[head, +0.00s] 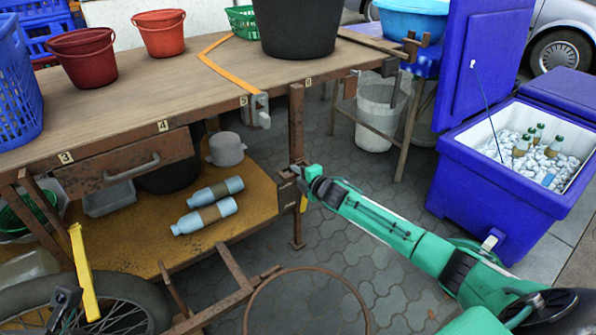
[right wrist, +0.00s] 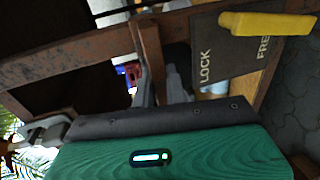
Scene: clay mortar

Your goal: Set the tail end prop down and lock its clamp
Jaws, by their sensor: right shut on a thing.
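The tail end prop (head: 297,125) is a rusty, upright post under the table's right end. Its foot appears to be at the paving; I cannot tell if it bears weight. My right gripper (head: 301,176) is shut on a rusty brown bar on the prop, below mid-height. In the right wrist view the grey fingers (right wrist: 162,88) sit either side of this bar (right wrist: 150,50). The clamp's dark plate (right wrist: 232,58) reads LOCK and FREE. Its yellow lever (right wrist: 265,23) lies by the FREE end and also shows below the gripper in the head view (head: 304,203). My left gripper is not identifiable.
The wooden table (head: 215,85) carries buckets and baskets. Its lower shelf (head: 150,240) holds two bottles. A rusty hoop (head: 306,271) and a wheel (head: 110,290) are low in front. A blue cooler (head: 500,190) stands right.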

